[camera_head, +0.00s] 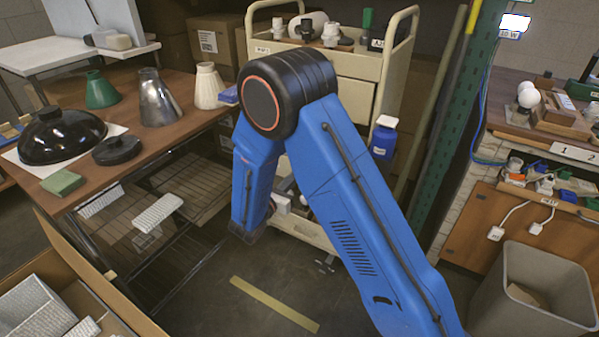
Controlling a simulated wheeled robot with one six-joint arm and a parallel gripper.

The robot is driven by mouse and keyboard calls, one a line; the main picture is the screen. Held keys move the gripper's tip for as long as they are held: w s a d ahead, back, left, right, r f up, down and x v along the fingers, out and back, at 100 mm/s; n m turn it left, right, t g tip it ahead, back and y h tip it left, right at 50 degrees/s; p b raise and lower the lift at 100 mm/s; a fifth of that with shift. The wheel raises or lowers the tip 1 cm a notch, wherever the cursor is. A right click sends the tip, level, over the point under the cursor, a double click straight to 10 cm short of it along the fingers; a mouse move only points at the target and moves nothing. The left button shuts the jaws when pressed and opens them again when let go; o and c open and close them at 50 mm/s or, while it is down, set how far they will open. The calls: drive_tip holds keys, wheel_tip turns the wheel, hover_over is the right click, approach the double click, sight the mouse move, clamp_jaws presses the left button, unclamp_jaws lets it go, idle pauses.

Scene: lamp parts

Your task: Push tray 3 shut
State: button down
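No tray with a readable 3 shows. At the right edge, a white card (575,152) reads 1 and 2. Below it, an open tray (572,203) with small white, blue and green parts sticks out from the bench. I cannot tell its number. My blue arm rises through the middle and bends down at a black elbow.
A cream cart (352,68) stands behind my arm. A grey bin (540,292) stands below the right bench. The left table (160,140) holds lamp shades. An open carton (90,285) is at lower left. Floor with a yellow strip (274,304) is clear.

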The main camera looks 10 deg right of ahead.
drive_tip(key=v, duration=1.1)
drive_tip(key=shift+s+a, duration=0.25)
drive_tip(key=shift+s, duration=0.05)
drive_tip(key=s+d+r+m+g, duration=0.4)
drive_tip(key=d+m, duration=0.1)
drive_tip(key=d, duration=0.3)
drive_tip(key=s+d+r+m+g, duration=0.4)
drive_tip(key=d, duration=0.5)
drive_tip(key=s+d+r+m+g, duration=0.3)
drive_tip(key=d+m+g, duration=0.15)
drive_tip(key=d, duration=0.35)
drive_tip(key=s+d+r+m+g+y, duration=0.1)
drive_tip(key=s+d+r+m+y, duration=0.1)
drive_tip(key=s+d+m+y, duration=0.3)
drive_tip(key=s+r+m, duration=0.1)
drive_tip(key=s+m, duration=0.1)
drive_tip(key=s, duration=0.5)
drive_tip(key=s+a+r+m+t+y, duration=0.3)
drive_tip(key=s+r+m+t+y, duration=0.1)
drive_tip(key=s+m, duration=0.4)
drive_tip(key=shift+s+r+y, duration=0.45)
drive_tip(key=shift+s+y, duration=0.1)
drive_tip(key=shift+y, duration=0.45)
